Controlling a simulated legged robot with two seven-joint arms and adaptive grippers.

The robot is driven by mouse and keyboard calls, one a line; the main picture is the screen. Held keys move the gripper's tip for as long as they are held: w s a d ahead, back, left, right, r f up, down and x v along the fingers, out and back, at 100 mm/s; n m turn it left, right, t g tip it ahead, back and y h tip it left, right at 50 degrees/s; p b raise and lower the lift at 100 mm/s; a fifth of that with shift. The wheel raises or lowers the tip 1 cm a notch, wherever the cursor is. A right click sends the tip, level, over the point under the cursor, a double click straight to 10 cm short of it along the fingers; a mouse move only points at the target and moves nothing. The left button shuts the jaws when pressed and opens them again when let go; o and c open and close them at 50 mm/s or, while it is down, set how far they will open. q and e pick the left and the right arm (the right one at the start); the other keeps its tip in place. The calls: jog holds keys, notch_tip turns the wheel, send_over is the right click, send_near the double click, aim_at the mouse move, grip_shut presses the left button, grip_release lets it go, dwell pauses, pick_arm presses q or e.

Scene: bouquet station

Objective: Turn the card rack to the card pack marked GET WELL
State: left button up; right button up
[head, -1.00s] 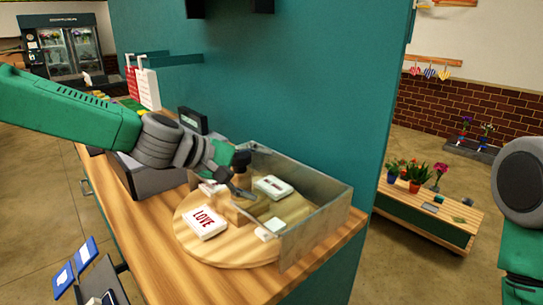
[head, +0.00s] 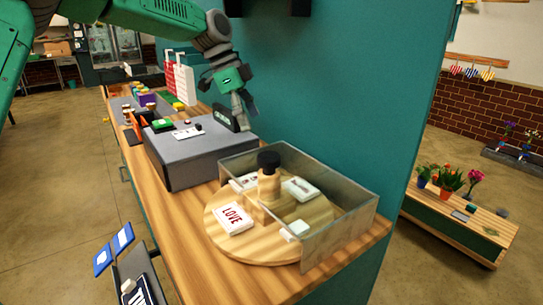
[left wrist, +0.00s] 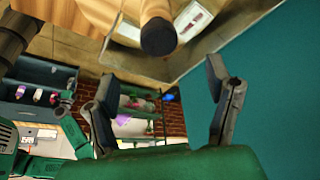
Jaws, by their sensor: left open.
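The card rack (head: 225,240) is a round wooden turntable with an upright wooden post (head: 268,188) topped by a black knob (head: 268,159). A white card pack marked LOVE (head: 235,219) in red lies at its front left. Other pale packs lie around the post, including one behind the clear panel (head: 300,190); their words are too small to read. My left gripper (head: 243,112) is open and empty, above and behind the rack, apart from the knob. In the left wrist view, its spread fingers (left wrist: 165,95) show below the knob (left wrist: 158,37).
A clear-walled guard (head: 340,235) stands around the rack's back and right side. A grey box-like counter unit (head: 195,155) stands left of the rack. A teal wall (head: 340,90) rises close behind. The wooden counter's front edge (head: 190,250) is clear.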

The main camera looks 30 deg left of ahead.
aim_at(269, 156)
pick_arm(q)
jog(key=x, duration=0.2)
jog(key=d+x, duration=0.1)
jog(key=x, duration=0.3)
jog(key=shift+d+r, duration=0.1)
jog(key=shift+d, duration=0.2)
jog(key=x, duration=0.4)
jog(key=shift+w+a, duration=0.1)
jog(key=shift+a, duration=0.35)
jog(key=shift+w+a+f+p, duration=0.1)
jog(key=shift+a+f+p, duration=0.05)
jog(key=shift+f, duration=0.25)
jog(key=shift+a+f+p, duration=0.15)
jog(key=shift+a+f, duration=0.05)
jog(key=shift+f, duration=0.25)
jog(key=shift+d, duration=0.35)
jog(key=shift+d+r, duration=0.15)
jog(key=shift+d, duration=0.1)
jog(key=shift+c, duration=1.3)
jog(key=shift+d, duration=0.2)
jog(key=c, duration=0.7)
grip_shut()
jog(key=shift+a, duration=0.2)
pick_arm(e)
jog(key=shift+d+r, duration=0.15)
jog(key=shift+d, duration=0.35)
